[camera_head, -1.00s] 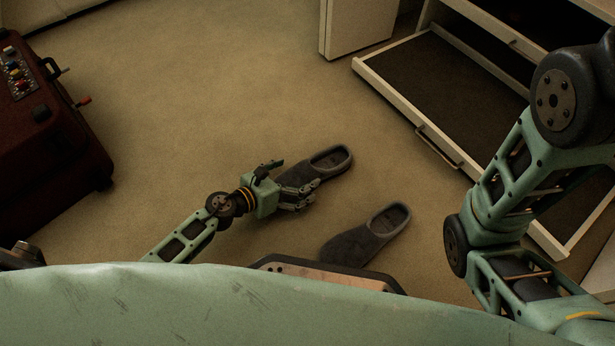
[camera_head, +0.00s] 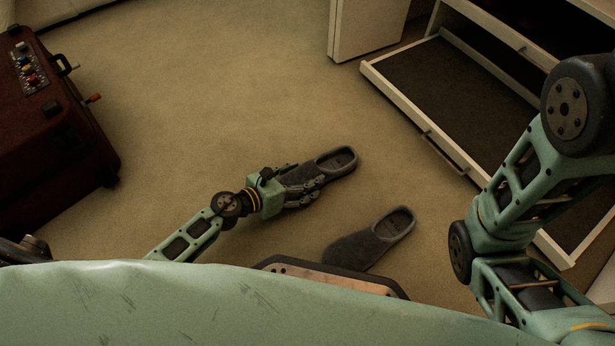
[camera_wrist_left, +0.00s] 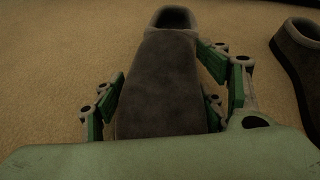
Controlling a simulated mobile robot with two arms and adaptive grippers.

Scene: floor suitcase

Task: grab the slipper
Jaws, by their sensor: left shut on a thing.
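Two dark grey slippers lie on the carpet in the head view. The farther slipper (camera_head: 337,163) has its toe end between the fingers of my left gripper (camera_head: 297,188), which is shut on it. In the left wrist view this held slipper (camera_wrist_left: 165,80) points away from me, with my left gripper's green-padded fingers (camera_wrist_left: 165,95) on both sides of its toe. The other slipper (camera_head: 370,240) lies apart, nearer to my base; its edge also shows at the right of the left wrist view (camera_wrist_left: 300,55). My right arm shows at the right, but its gripper is out of view.
An open low drawer (camera_head: 440,85) of a white cabinet juts out at the upper right. The carpet (camera_head: 200,110) between them is clear.

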